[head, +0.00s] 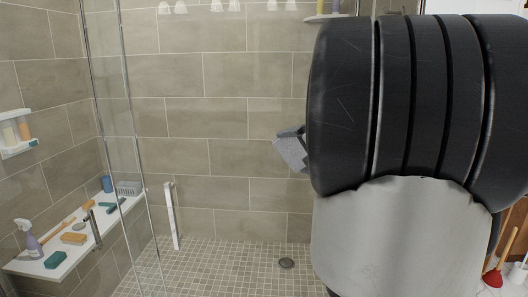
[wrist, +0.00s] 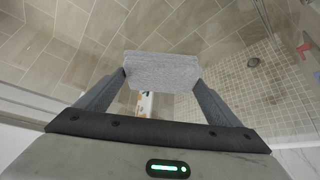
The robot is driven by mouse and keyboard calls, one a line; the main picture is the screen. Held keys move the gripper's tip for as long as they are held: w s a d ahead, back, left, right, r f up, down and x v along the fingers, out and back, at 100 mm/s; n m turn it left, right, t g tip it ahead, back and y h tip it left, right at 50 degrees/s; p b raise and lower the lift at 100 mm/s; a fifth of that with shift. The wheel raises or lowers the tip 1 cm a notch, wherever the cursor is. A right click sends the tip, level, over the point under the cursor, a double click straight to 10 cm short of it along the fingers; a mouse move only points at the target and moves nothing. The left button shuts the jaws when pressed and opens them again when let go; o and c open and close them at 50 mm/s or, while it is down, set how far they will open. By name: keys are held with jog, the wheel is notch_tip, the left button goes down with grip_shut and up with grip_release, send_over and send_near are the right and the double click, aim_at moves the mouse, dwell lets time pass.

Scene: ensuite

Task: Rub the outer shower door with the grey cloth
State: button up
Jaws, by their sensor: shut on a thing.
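The grey cloth (wrist: 161,72) is pinched between the two fingertips of my gripper (wrist: 161,80) in the wrist view. In the head view the cloth (head: 291,153) hangs folded from my gripper (head: 291,132), just left of my dark arm link, which hides most of the gripper. Clear shower glass with metal edges (head: 120,110) stands at the left of the head view, with an upright bar handle (head: 94,229). I cannot tell which pane is the outer door. The cloth appears apart from this left glass.
A white-topped bench (head: 85,235) at the left holds a spray bottle (head: 28,238), brushes, sponges and a basket (head: 129,188). A pale upright bar (head: 172,215) stands near the middle. The tiled floor around the drain (head: 287,263) is clear. A red plunger (head: 493,277) is at the right.

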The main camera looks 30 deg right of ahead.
jog(key=shift+a, duration=0.1)
jog(key=shift+w+a+b, duration=0.5)
jog(key=shift+w+a, duration=0.85)
jog(key=shift+a, duration=0.6)
jog(key=shift+w+a+b, duration=0.5)
jog(key=shift+w+a, duration=0.85)
jog(key=shift+a, duration=0.55)
jog(key=shift+w+a+b, duration=0.5)
jog(key=shift+w+a, duration=0.85)
jog(key=shift+a, duration=0.6)
jog(key=s+a, duration=0.3)
jog(key=s, duration=0.2)
jog(key=shift+a+b, duration=0.15)
jog(key=shift+b, duration=0.3)
jog(key=shift+s+a, duration=0.45)
jog(key=shift+s, duration=0.2)
jog(key=shift+s+a, duration=0.4)
jog(key=shift+s, duration=0.2)
